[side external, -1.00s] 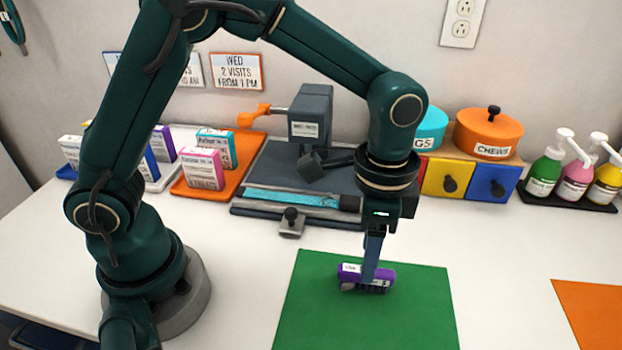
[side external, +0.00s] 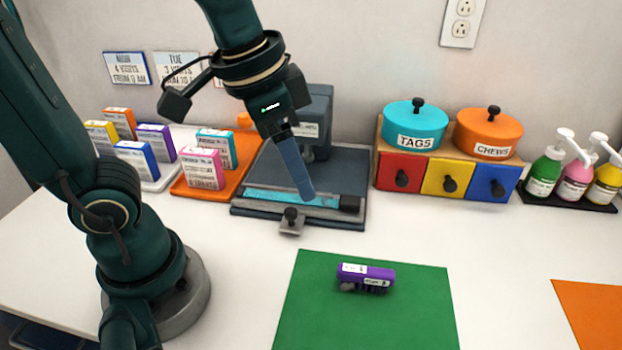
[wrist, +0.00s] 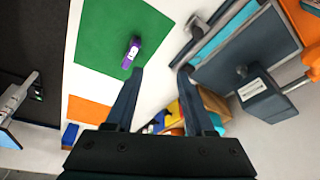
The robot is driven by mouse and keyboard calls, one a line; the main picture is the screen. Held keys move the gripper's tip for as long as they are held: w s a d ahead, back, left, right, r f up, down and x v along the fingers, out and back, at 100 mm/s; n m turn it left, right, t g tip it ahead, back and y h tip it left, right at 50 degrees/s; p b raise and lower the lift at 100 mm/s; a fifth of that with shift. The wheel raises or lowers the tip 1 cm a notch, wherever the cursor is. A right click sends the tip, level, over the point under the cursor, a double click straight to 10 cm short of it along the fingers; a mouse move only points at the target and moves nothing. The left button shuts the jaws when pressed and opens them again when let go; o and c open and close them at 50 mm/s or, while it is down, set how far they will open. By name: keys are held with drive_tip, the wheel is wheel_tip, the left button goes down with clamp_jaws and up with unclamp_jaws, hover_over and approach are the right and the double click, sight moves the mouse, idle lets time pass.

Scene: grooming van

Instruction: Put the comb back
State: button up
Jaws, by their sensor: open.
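A small purple piece (side external: 367,272) with white labels and dark parts along its lower edge lies on the green mat (side external: 415,315); it looks like the comb. It also shows in the wrist view (wrist: 132,52). My gripper (side external: 309,196) is raised away from it, up and to the left, in front of the dark bench device. In the wrist view my gripper (wrist: 161,70) has its two fingers apart with nothing between them.
The dark device (side external: 350,170) holds a long cyan strip (side external: 290,197). Left of it, small boxes stand on an orange tray (side external: 240,178) and other trays. Behind right are a drawer unit (side external: 450,183) and pump bottles (side external: 575,185). An orange mat (side external: 595,315) lies right.

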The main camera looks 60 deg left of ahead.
drive_tip(key=shift+s+a+f+n+t+y, duration=0.1)
drive_tip(key=shift+s+a+f+n+t, duration=0.25)
drive_tip(key=shift+s+a+n, duration=0.3)
drive_tip(key=shift+s+a+f+n+t+y, duration=0.15)
drive_tip(key=shift+s+a+n+t, duration=0.3)
drive_tip(key=shift+s, duration=0.45)
drive_tip(key=shift+s+a+f+n+t+y, duration=0.1)
drive_tip(key=shift+s+a+f+n+t, duration=0.25)
drive_tip(key=shift+s+a+n, duration=0.35)
drive_tip(key=shift+d, duration=0.15)
